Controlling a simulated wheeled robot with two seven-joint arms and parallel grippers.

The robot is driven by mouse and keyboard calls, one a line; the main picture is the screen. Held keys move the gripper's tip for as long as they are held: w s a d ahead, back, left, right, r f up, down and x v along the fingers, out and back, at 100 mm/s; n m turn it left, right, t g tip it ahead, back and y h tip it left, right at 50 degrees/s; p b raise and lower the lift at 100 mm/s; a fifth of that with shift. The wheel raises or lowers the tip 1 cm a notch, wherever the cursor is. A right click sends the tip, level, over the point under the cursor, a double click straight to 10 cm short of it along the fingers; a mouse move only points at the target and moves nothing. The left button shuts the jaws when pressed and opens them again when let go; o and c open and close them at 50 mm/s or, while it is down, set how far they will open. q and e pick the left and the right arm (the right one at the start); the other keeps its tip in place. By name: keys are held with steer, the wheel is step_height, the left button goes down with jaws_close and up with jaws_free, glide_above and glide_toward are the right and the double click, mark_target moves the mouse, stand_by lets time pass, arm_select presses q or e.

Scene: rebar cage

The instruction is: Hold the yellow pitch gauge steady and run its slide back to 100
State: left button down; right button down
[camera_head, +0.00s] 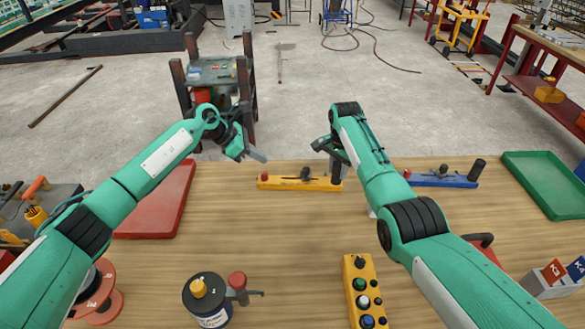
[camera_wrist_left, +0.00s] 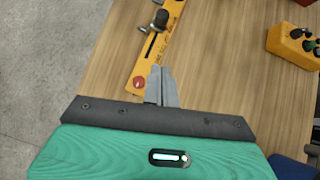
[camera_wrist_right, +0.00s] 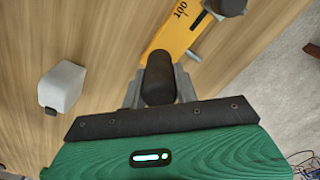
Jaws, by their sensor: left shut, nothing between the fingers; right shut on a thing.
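The yellow pitch gauge (camera_head: 277,182) lies on the wooden table near its far edge. It has a red button at its left end, a dark slide knob (camera_head: 305,173) near its middle and a black upright handle (camera_head: 336,175) at its right end. My right gripper (camera_head: 334,152) is shut on that handle (camera_wrist_right: 158,80). The right wrist view shows a "100" mark on the gauge (camera_wrist_right: 165,38) close to the slide knob (camera_wrist_right: 228,5); the exact reading is unclear. My left gripper (camera_head: 259,156) is shut and empty, near the red-button end (camera_wrist_left: 138,83).
A blue gauge-like bar (camera_head: 440,180) lies right of my right arm, with a green tray (camera_head: 545,185) beyond. A red tray (camera_head: 160,205) lies at left. A yellow button box (camera_head: 362,290) and a dark canister (camera_head: 207,302) stand at the front. The table's middle is clear.

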mark_target(308, 170)
arm_select(q)
steer(key=x, duration=0.9)
steer(key=shift+w+f, duration=0.25)
steer(key=shift+f, duration=0.2)
steer(key=shift+w+d, duration=0.15)
steer(key=shift+d, duration=0.45)
steer(key=shift+w+d, duration=0.2)
steer(key=shift+d, duration=0.35)
steer(key=shift+w+d, duration=0.2)
steer(key=shift+d, duration=0.45)
steer(key=shift+d+r, duration=0.1)
steer(key=shift+d, duration=2)
arm_select(e)
steer(key=shift+a, duration=0.1)
